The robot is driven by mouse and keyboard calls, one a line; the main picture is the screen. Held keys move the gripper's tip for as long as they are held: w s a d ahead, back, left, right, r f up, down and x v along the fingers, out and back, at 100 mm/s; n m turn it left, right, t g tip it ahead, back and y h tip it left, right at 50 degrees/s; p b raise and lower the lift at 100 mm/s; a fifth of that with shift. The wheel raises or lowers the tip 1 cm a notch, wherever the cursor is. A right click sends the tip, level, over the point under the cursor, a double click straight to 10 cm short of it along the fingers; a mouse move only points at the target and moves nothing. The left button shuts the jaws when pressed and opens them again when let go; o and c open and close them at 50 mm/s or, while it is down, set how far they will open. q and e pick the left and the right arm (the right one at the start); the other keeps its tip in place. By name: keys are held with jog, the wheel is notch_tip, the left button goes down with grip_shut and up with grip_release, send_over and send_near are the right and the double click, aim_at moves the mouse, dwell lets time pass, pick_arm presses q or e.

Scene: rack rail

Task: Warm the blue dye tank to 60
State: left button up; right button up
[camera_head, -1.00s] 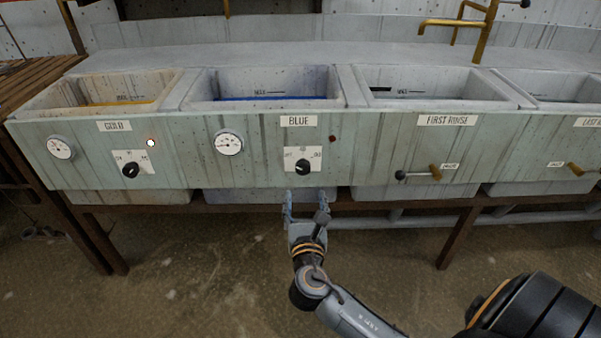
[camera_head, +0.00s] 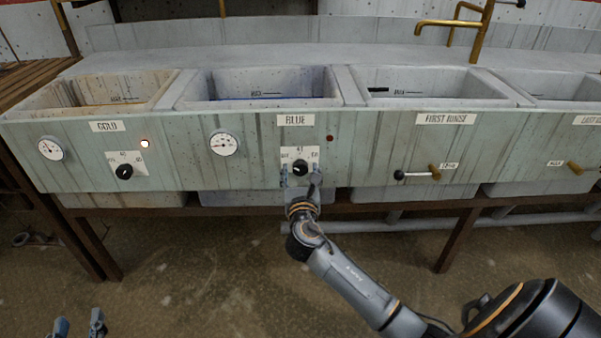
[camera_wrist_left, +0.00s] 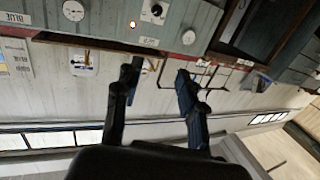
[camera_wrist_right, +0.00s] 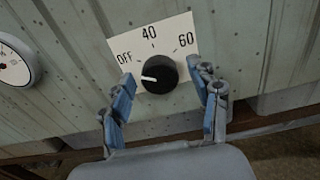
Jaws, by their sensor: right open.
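The blue tank (camera_head: 262,102) is in the front bench, labelled BLUE (camera_head: 296,120). Its black knob (camera_head: 300,168) sits on a white plate marked OFF, 40 and 60. In the right wrist view the knob (camera_wrist_right: 158,74) has its white mark on the left, toward OFF. My right gripper (camera_head: 300,176) is open, with its blue-padded fingers (camera_wrist_right: 168,97) either side of the knob's lower part, apparently not clamped. My left gripper (camera_head: 79,325) is open and empty, low at the left; its fingers also show in the left wrist view (camera_wrist_left: 158,85).
The blue tank's gauge (camera_head: 223,144) and dark red lamp (camera_head: 330,138) flank the plate. The gold tank's knob (camera_head: 124,171) is to the left, beside a lit lamp (camera_head: 144,143). A drain lever (camera_head: 418,174) sticks out at right.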

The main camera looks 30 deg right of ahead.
jog(key=c, duration=1.2)
